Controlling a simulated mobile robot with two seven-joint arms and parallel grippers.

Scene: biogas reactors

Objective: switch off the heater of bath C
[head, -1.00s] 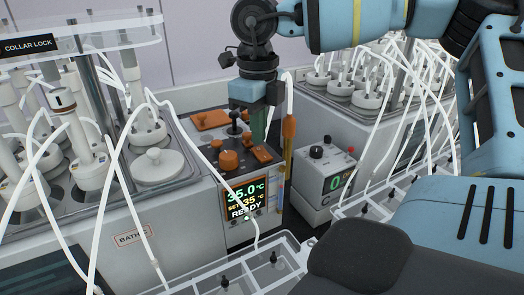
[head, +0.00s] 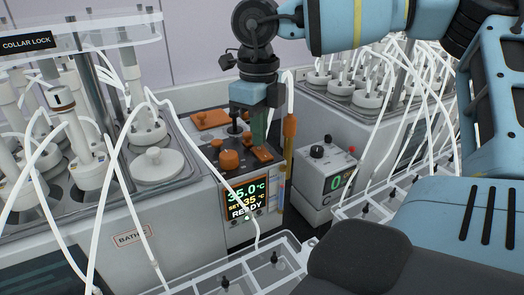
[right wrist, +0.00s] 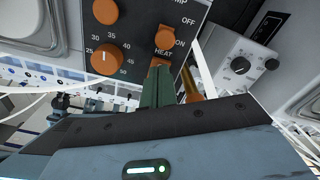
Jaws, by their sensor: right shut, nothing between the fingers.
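The heater unit (head: 237,180) stands at the end of a bath whose label (head: 132,236) reads BATH, with its letter hidden by a white tube. Its display (head: 245,199) reads 35.0 °C, set 35 °C, READY. In the right wrist view, its panel has an orange temperature dial (right wrist: 105,58) pointing near 35 and an orange switch (right wrist: 166,38) beside OFF and ON marks. Below the HEAT label, another orange switch (right wrist: 160,62) is mostly hidden behind my fingers. My right gripper (head: 259,140) is shut and empty, pointing down over this switch; contact cannot be told. My left gripper is out of view.
An orange-topped upright tube (head: 289,135) stands close to the right of my gripper. A grey box with a dial (head: 323,175) is further right. White tubes loop in front of the unit, and a clear tray (head: 285,265) lies before it.

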